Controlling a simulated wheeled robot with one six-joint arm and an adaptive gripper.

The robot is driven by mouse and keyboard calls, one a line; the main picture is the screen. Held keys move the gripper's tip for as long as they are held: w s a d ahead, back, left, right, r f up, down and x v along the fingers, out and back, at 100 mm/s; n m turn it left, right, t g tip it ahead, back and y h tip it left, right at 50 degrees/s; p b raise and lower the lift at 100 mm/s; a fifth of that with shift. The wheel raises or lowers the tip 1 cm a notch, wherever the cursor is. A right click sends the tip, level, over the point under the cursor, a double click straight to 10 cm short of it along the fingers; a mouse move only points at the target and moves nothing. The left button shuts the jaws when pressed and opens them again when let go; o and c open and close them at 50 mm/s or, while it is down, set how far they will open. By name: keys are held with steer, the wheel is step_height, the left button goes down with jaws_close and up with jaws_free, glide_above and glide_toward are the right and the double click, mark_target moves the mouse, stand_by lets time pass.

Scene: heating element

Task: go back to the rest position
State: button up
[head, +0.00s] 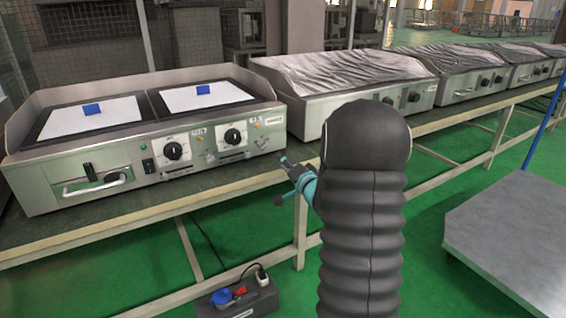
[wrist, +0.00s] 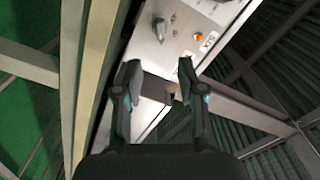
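My gripper (wrist: 158,82) is open and empty in the wrist view, its two fingers well apart. In the head view my arm, in a black ribbed cover, stands right of centre, and only part of my gripper (head: 284,178) shows at its left side. It is in front of the near griddle unit (head: 150,150), by its lower right corner. The unit is steel with two dark knobs, and two white plates with blue blocks lie on top. In the wrist view its front panel (wrist: 165,55) shows a knob and an orange light behind the fingers.
A long bench (head: 140,228) carries the unit. More griddle units (head: 345,75) covered in plastic film stand along it to the right. A power strip (head: 240,300) lies low below the bench. A grey platform (head: 520,240) stands at right. Green floor shows between.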

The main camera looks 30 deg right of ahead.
stand_by(0.4)
steer(key=s+d+f+n+g+h, duration=0.4)
steer(key=f+g, duration=0.3)
steer(key=f, duration=0.4)
steer(key=s+a+g, duration=0.2)
steer(key=s+g, duration=0.2)
steer(key=s, duration=0.6)
steer(key=s+a+r+n+y, duration=0.1)
steer(key=s+a+r+n, duration=0.3)
steer(key=s+a+r, duration=0.3)
steer(key=s+a+r+n+g+y, duration=0.1)
steer(key=s+a+r, duration=0.6)
steer(key=s+a, duration=0.9)
steer(key=a+n+y, duration=0.1)
steer(key=a+n, duration=0.1)
steer(key=shift+s+a+r+n, duration=0.2)
steer(key=shift+s+r+n, duration=0.15)
steer(key=shift+r+n, duration=0.05)
